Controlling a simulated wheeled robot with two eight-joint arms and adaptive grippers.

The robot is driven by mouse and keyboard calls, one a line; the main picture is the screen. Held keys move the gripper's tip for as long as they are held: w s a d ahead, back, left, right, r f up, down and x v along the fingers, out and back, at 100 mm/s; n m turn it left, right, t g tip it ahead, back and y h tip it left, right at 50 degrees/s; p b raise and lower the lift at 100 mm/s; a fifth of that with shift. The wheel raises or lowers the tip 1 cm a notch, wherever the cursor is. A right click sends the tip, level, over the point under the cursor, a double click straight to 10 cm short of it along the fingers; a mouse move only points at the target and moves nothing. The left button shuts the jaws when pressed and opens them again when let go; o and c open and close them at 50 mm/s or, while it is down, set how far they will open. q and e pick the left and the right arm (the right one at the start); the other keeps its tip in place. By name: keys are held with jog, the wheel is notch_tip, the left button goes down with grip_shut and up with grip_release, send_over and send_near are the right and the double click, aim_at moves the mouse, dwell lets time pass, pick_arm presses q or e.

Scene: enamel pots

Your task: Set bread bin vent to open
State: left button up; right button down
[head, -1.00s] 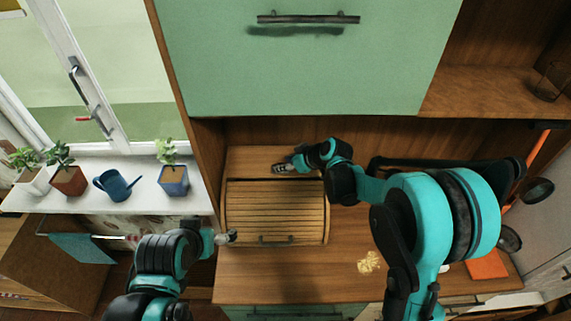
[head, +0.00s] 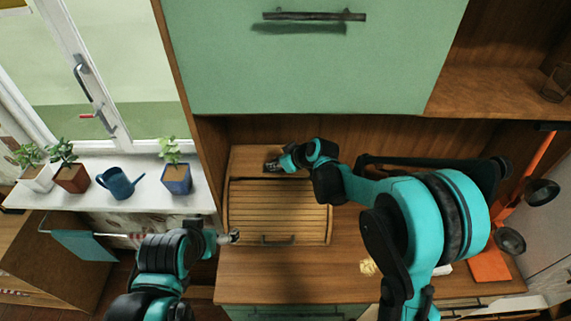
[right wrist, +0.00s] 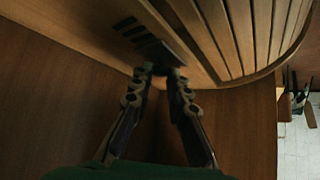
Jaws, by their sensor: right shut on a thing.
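The wooden bread bin (head: 280,213) stands on the counter with its slatted roll front down. It also shows in the right wrist view (right wrist: 245,35). Dark vent slots (right wrist: 127,28) show on its flat top in the right wrist view, beside a dark vent slider (right wrist: 168,52). My right gripper (head: 270,165) is at the back part of the bin's top. In the right wrist view its fingertips (right wrist: 160,70) are close together on the slider, partly hiding it. My left gripper (head: 230,237) is beside the bin's left front; its jaws are too small to read.
A green cabinet door (head: 310,55) hangs above the bin, and the wooden back panel is close behind my right gripper. A yellowish heap (head: 368,267) lies on the counter to the right.

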jog(key=c, duration=1.4)
grip_release()
jog(key=shift+c, duration=0.2)
jog(key=v, duration=1.2)
jog(key=s+d+f+m+h+b, duration=0.3)
jog(key=s+d+f+m+b, duration=0.1)
jog(key=s, duration=0.7)
jog(key=s+d+f+m+h+b, duration=0.3)
jog(key=s+d+f+m+b, duration=0.2)
jog(key=s+d+f+b, duration=0.2)
jog(key=s+d+f, duration=0.2)
jog(key=s+d, duration=0.2)
jog(key=s, duration=0.1)
jog(key=shift+t, duration=0.4)
